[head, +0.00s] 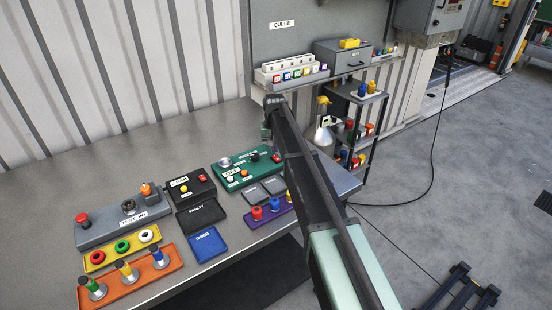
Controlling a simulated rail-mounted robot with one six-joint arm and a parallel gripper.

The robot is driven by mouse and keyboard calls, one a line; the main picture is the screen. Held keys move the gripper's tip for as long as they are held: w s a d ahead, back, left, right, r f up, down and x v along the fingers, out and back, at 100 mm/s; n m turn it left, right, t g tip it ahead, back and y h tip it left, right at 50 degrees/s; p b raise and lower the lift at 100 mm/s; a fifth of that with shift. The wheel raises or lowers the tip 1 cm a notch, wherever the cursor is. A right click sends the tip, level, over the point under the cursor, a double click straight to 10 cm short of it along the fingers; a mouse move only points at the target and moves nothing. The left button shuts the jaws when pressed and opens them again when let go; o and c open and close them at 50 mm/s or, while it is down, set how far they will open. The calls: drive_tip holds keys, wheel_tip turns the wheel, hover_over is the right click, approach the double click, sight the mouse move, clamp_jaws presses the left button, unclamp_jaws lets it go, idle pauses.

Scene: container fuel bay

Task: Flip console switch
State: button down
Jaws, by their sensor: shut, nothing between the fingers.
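A green console (240,178) with a white label, a round dial, a black knob and small buttons stands on the grey bench. A small red switch (276,158) sits at its right end; which way it is set is too small to tell. A black box (178,196) to its left carries a yellow button and another red switch (203,178). A grey panel (105,231) at the left has a red button, a dark dial and an orange knob. My gripper (266,134) hangs beyond the green console, small and partly hidden by my arm. It is shut and empty, apart from the console.
A black tray (200,217), a blue tray (208,246), a yellow tray (93,266) and an orange tray (165,275) lie along the bench. A purple rack (262,220) is near my arm. A shelf cart (372,150) stands behind right. Cables cross the floor.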

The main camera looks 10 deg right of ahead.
sight(275, 156)
drive_tip(key=shift+f+b, duration=1.25)
idle(0.7)
wheel_tip(275, 156, up, 7)
drive_tip(key=p, duration=0.7)
drive_tip(key=shift+r, duration=0.15)
drive_tip(key=s+n, duration=0.1)
drive_tip(key=s, duration=3.6)
drive_tip(key=shift+s, duration=0.4)
